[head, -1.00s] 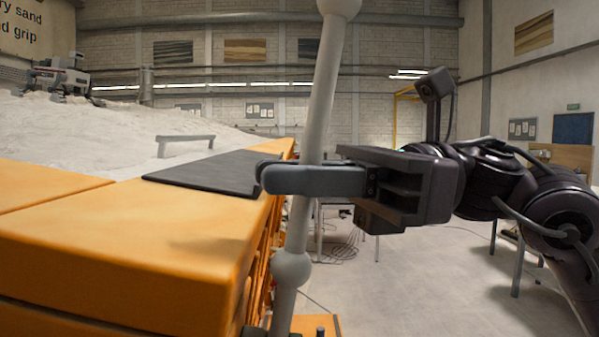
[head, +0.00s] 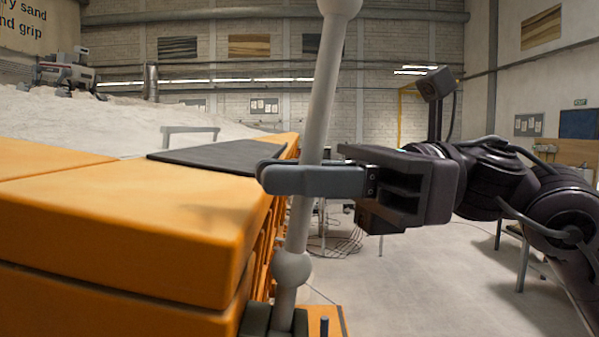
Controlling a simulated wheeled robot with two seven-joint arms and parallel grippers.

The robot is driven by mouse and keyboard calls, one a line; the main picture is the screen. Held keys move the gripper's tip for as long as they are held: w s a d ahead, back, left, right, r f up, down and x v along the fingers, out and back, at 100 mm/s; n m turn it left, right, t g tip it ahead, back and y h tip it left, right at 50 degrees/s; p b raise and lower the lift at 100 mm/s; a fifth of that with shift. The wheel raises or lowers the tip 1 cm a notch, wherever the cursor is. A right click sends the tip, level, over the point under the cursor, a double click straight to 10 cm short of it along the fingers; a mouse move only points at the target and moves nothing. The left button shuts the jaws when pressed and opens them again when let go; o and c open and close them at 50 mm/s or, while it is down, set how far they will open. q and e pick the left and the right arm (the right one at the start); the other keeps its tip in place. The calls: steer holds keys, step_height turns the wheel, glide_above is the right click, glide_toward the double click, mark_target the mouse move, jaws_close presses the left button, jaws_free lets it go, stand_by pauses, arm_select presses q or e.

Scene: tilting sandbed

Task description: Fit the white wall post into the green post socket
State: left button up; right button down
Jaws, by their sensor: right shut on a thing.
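The white wall post (head: 319,110) is a long pale rod with ball-shaped knobs, leaning a little with its top to the right. My right gripper (head: 307,180) is shut around its middle, above the lower knob. The dark green post socket (head: 256,320) is at the bottom edge of the head view, partly cut off. The post's lower end meets the socket in the picture; I cannot tell whether it is inside or in front of it. My left gripper is not in view.
The orange sandbed frame (head: 130,215) fills the left, close to the post. A dark flat plate (head: 222,158) lies on its edge. Pale sand (head: 60,125) with a small grey rail (head: 190,130) lies behind. Open floor (head: 430,285) is at the right.

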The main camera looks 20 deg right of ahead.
mark_target(306, 129)
steer(key=shift+a+f+b, duration=0.2)
steer(key=shift+f+b, duration=0.75)
steer(key=shift+f, duration=0.25)
steer(key=shift+r, duration=0.2)
steer(key=shift+s+d+r+p, duration=0.1)
steer(key=shift+d+r+p, duration=0.05)
steer(key=shift+r+p, duration=0.75)
steer(key=shift+w+d+r+p, duration=0.1)
steer(key=shift+d+r+p, duration=0.1)
steer(key=shift+r+p, duration=0.6)
steer(key=shift+s+d+r+p, duration=0.15)
steer(key=shift+r+p, duration=0.5)
steer(key=shift+r, duration=0.45)
steer(key=shift+w+a+f+b, duration=0.1)
steer(key=shift+a+f+b, duration=0.05)
steer(key=shift+f+b, duration=0.8)
steer(key=shift+w+a+f+b, duration=0.1)
steer(key=shift+a+f+b, duration=0.1)
steer(key=shift+f+b, duration=0.7)
steer(key=shift+a+f+b, duration=0.15)
steer(key=shift+f+b, duration=0.55)
steer(key=shift+f, duration=0.45)
steer(key=c, duration=1.3)
jaws_free()
steer(key=shift+s+r, duration=0.1)
